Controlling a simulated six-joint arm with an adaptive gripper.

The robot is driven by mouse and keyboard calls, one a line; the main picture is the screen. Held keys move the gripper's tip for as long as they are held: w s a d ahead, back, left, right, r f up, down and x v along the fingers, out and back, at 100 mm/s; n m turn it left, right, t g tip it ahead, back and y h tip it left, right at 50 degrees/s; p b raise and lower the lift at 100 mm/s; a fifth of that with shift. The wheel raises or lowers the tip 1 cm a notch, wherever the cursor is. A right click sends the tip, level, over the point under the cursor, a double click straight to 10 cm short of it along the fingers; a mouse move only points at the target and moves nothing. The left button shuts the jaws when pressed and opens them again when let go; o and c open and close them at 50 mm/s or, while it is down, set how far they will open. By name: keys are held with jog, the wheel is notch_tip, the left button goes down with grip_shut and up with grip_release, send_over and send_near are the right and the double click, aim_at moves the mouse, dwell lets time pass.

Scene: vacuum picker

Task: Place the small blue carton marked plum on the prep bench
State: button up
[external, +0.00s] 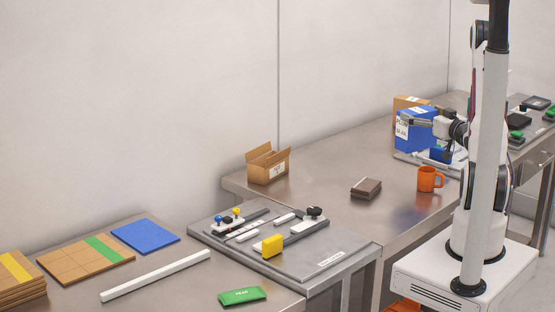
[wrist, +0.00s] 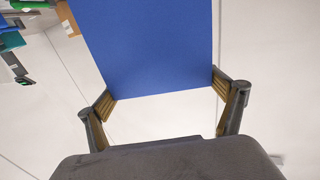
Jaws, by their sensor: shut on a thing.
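The blue carton (external: 417,130) stands roughly upright at the far end of the benches in the external view. Its white label reads PLUM. My gripper (external: 418,122) is at the carton's side, in front of it. In the wrist view the plain blue face of the carton (wrist: 150,45) fills the space between the fingers of my gripper (wrist: 166,96), which are shut on it. I cannot tell whether its base touches the grey surface below. The steel bench (external: 330,185) runs along the wall.
A brown carton (external: 405,102) stands behind the blue one. An orange mug (external: 429,179), a dark brown block (external: 366,188) and an open cardboard box (external: 268,165) stand on the bench. A grey board with tools (external: 330,265) lies nearer.

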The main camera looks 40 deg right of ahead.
aim_at(404, 150)
jog(key=shift+s+a+n+y, duration=0.2)
jog(key=shift+s+n+y, duration=0.1)
jog(key=shift+y, duration=0.1)
jog(key=shift+w+a+f+n+t+y, duration=0.15)
jog(key=shift+a+n+y, duration=0.2)
jog(key=shift+a+y, duration=0.35)
jog(key=shift+w+a+n+t+y, duration=0.15)
jog(key=shift+a+n+y, duration=0.3)
jog(key=shift+a, duration=0.45)
jog(key=shift+w+a+f+n+t+y, duration=0.15)
jog(key=shift+a+n+y, duration=0.15)
jog(key=shift+a+y, duration=0.4)
jog(key=shift+a+r, duration=0.1)
jog(key=shift+f, duration=3.05)
jog(key=shift+f, duration=2.1)
